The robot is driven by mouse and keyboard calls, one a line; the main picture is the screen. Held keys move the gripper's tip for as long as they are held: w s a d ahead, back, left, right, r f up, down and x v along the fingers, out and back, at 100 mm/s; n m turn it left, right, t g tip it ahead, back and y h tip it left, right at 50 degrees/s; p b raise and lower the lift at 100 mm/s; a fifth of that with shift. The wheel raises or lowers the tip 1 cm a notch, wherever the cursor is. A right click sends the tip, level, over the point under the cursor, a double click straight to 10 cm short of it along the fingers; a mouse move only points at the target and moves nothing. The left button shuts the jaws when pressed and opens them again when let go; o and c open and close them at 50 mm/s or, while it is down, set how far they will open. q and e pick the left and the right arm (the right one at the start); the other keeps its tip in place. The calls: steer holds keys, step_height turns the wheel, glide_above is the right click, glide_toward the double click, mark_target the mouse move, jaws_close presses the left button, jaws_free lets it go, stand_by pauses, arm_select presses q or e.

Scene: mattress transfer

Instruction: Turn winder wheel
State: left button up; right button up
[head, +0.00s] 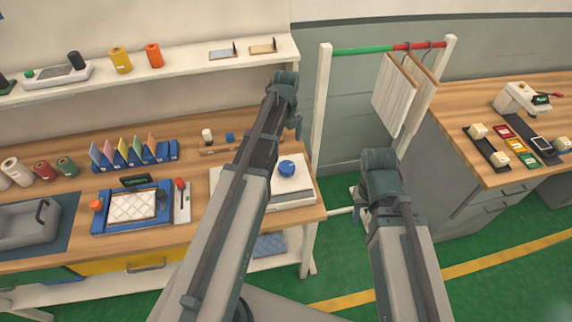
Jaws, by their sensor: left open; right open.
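A white box-shaped device (299,190) sits at the right end of the wooden workbench, with a round blue knob (286,168) on top. It may be the winder and its wheel; I cannot tell for sure. My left arm covers the left part of this device. My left gripper (286,92) is open, beyond the blue knob in the picture, near the right end of the wall shelf. My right gripper (380,163) is open, to the right of the workbench, in front of the gap between the two benches. Neither gripper touches the knob, and both look empty.
A white rack (323,110) with a green and red bar carries hanging panels (396,92) between the benches. A blue tray (104,220) with a quilted pad and a row of coloured cards (118,158) stand left. Another bench (470,130) with small devices is right.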

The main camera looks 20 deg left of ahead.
mark_target(286, 165)
arm_select(q)
step_height(286, 165, down, 13)
steer(key=b, duration=1.2)
steer(key=c, duration=1.4)
steer(key=shift+o, duration=0.2)
